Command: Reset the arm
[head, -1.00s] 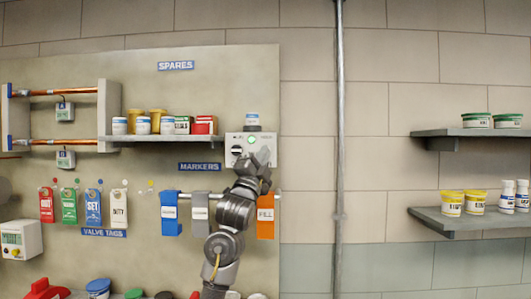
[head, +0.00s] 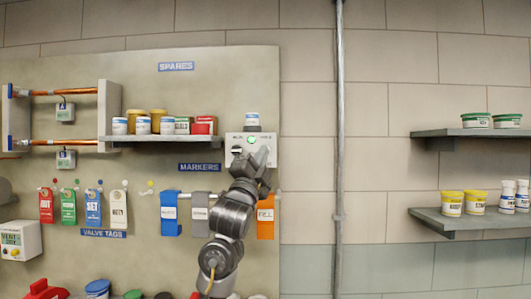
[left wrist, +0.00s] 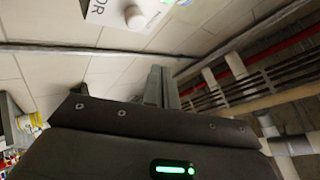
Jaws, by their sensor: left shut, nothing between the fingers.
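My left gripper (head: 262,155) is raised in front of the lower part of a white control box (head: 258,138) on the board. It is shut, with nothing between its fingers. The box carries a lit green lamp (head: 252,140) and a dark knob (head: 236,150) at its left, partly covered by the gripper. In the left wrist view, the shut fingers (left wrist: 160,86) point up and away from the camera. A white box with a round knob (left wrist: 135,17) shows there at the top edge, apart from the fingers. My right gripper is out of view.
A shelf of spares (head: 160,138) is left of the box. Blue, grey and orange markers (head: 171,215) hang from a rail behind my arm. Valve tags (head: 93,208) hang farther left. A vertical pipe (head: 339,150) and wall shelves (head: 462,219) are at right.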

